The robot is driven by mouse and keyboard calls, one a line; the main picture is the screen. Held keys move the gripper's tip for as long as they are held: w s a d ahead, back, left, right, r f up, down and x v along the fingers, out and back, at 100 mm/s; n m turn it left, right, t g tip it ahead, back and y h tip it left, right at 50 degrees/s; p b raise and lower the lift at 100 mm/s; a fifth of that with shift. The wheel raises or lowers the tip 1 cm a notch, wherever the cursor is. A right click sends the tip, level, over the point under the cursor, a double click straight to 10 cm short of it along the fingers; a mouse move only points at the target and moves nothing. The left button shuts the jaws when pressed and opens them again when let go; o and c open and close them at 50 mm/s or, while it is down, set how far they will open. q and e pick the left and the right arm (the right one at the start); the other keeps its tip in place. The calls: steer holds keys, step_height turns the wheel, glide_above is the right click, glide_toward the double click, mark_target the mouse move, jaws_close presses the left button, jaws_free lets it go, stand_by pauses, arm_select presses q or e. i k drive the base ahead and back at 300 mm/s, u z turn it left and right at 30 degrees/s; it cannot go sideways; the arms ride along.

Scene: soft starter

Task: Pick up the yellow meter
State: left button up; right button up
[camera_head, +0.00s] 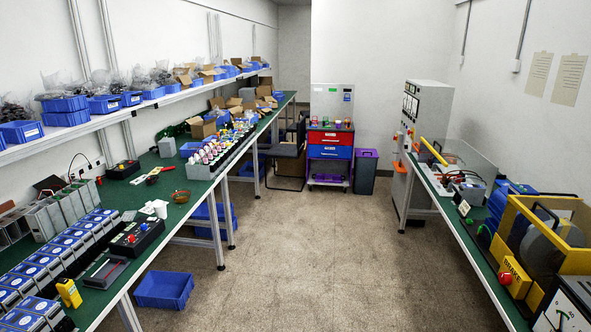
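A small yellow meter (68,293) stands near the front edge of the long green-topped bench (150,190) on the left. It is beside a row of grey units with blue tops (62,248). A dark flat tray-like item (104,270) lies just to its right. Neither of my grippers shows in the head view.
A black box with coloured buttons (137,238) sits behind the meter. A blue bin (164,290) is on the floor beside the left bench. The right bench (450,213) holds a large yellow-framed machine (512,265). The floor (285,250) between the benches is clear.

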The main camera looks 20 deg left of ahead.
mark_target(68, 293)
steer(key=u, duration=0.55)
steer(key=i, duration=1.45)
steer(key=u, duration=1.9)
steer(key=i, duration=0.9)
steer(key=u, duration=0.75)
